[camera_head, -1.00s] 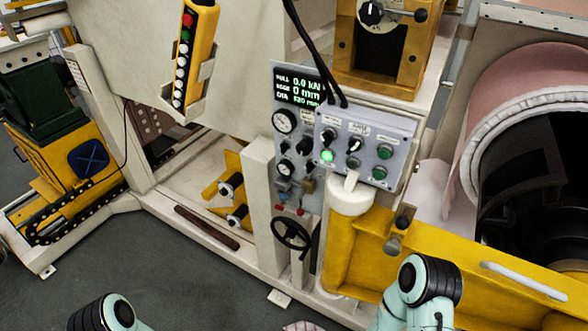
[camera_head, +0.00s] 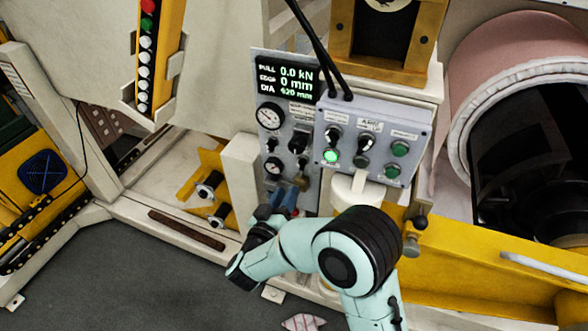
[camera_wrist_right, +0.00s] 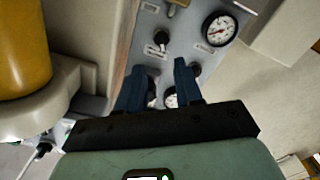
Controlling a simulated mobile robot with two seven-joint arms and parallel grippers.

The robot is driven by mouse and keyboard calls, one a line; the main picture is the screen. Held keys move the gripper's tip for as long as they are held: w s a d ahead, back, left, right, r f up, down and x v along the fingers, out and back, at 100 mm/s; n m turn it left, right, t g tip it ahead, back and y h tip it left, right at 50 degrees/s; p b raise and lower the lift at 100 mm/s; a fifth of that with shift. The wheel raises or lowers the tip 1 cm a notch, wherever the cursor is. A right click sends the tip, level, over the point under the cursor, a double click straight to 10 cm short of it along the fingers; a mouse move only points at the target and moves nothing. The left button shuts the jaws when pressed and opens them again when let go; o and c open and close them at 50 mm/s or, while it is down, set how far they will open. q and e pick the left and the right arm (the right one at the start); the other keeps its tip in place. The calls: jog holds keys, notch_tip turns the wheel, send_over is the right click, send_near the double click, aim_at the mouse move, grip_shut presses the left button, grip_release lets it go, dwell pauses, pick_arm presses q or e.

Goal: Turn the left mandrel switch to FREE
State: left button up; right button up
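A grey panel (camera_head: 313,194) carries a lit display, gauges and black knobs. In front of it, a control box (camera_head: 407,119) carries a left black knob (camera_head: 333,135) above a lit green lamp, a middle black knob (camera_head: 366,143) and green buttons. The labels are too small to read, so I cannot tell which one is the left mandrel switch. My right gripper (camera_head: 284,194) is at the panel's lower part, below the knobs. In the right wrist view, its blue fingers (camera_wrist_right: 158,78) are apart and empty, with the panel, a gauge and knobs beyond. My left gripper is out of view.
Black cables (camera_head: 318,55) hang down to the control box top. A yellow beam (camera_head: 470,280) stands at the lower right, and a yellow pendant (camera_head: 162,48) hangs at the upper left. My right forearm hides the panel's lower part and the handwheel seen earlier.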

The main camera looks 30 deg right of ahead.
aim_at(299, 167)
jog(key=p+x, duration=0.1)
jog(key=x, duration=0.8)
jog(key=shift+w+d, duration=0.15)
jog(key=shift+w, duration=0.15)
grip_shut()
